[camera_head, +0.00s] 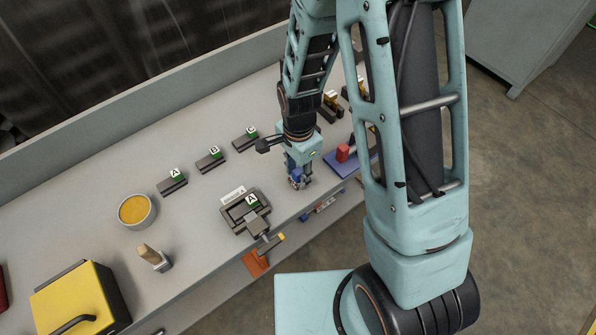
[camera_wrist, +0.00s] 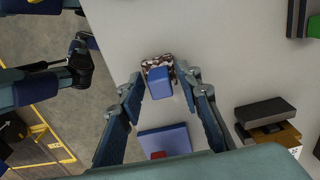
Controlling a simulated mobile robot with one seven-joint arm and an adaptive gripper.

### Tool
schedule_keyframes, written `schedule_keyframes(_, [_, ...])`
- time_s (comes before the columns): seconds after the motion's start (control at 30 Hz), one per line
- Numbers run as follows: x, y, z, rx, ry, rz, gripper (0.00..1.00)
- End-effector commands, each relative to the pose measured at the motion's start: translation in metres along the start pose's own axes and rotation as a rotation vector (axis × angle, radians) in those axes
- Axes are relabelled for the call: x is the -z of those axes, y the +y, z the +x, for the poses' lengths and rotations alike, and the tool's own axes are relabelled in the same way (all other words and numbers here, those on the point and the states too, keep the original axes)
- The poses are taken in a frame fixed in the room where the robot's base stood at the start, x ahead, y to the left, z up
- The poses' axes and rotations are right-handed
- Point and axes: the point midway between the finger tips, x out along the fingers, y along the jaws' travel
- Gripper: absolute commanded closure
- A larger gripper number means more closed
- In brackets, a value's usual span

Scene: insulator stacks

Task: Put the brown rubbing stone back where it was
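My gripper (camera_wrist: 162,80) is open in the wrist view, its two blue fingers spread apart. Between and just beyond the fingertips is a small blue block (camera_wrist: 160,85) with a speckled brown and white part (camera_wrist: 157,64) behind it. Narrow gaps show on both sides of it. In the head view my gripper (camera_head: 297,184) points down near the bench's front edge, with blue and speckled parts at its tips. I cannot tell whether this speckled piece is the brown rubbing stone. No plain brown stone can be picked out with certainty.
A blue mat (camera_head: 337,169) with a red block (camera_head: 343,152) lies right of my gripper. A dark vise-like fixture (camera_head: 233,217) stands left. Dark labelled holders (camera_head: 172,187) line the back. A bowl (camera_head: 136,226), wooden-handled tool (camera_head: 152,255) and yellow box (camera_head: 75,300) stand farther left.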

Motion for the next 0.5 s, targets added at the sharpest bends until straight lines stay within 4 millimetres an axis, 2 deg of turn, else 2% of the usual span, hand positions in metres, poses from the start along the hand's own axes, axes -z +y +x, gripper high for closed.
schedule_keyframes(0.3, [0.000, 0.000, -0.002, 0.000, 0.000, 0.000, 0.66])
schedule_keyframes(0.5, [0.001, -0.002, -0.019, 0.004, 0.002, 0.000, 0.66])
